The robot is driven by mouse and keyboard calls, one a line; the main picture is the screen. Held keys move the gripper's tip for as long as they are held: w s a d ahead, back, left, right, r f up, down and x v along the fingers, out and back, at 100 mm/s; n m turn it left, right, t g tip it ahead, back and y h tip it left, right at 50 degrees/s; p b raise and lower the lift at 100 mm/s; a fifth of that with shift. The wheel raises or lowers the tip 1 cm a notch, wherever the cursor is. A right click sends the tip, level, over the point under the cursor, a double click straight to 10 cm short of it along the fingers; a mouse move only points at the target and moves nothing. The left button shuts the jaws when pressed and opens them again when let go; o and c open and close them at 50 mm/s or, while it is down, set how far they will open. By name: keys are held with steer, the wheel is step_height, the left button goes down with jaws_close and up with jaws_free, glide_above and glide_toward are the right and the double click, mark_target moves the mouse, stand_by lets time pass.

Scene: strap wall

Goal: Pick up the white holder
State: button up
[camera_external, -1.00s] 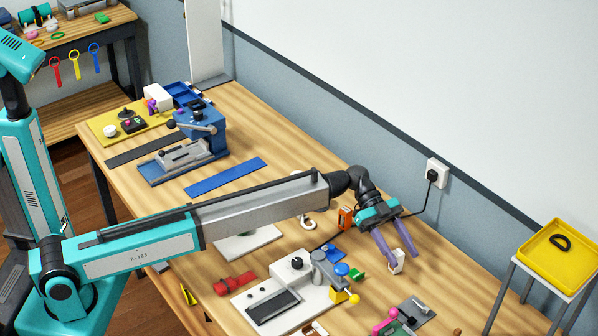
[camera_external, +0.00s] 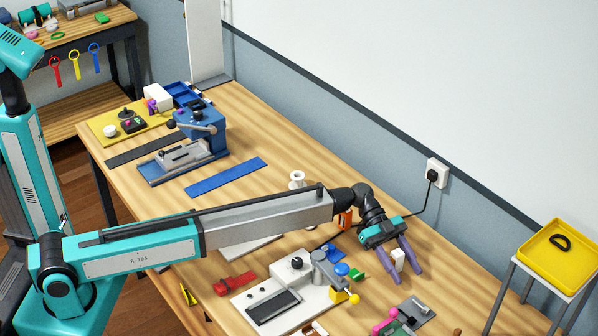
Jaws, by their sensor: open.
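The white holder (camera_external: 398,257) is a small upright white block on the wooden table, right of centre. My gripper (camera_external: 405,277) has two purple fingers pointing down toward the table. The fingers are apart, one on each side of the holder in this view. I cannot tell whether either finger touches it. Part of the holder's outline is hidden by the fingers.
A grey machine (camera_external: 288,290) with blue and yellow knobs stands left of my gripper. A pink-and-green device (camera_external: 398,318) lies in front. A yellow tray (camera_external: 557,255) stands at right. A wall socket (camera_external: 437,172) is behind.

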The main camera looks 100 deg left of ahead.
jaws_close()
steer(key=shift+r, duration=0.1)
step_height(320, 180, up, 10)
steer(key=b, duration=0.2)
stand_by(0.7)
stand_by(0.5)
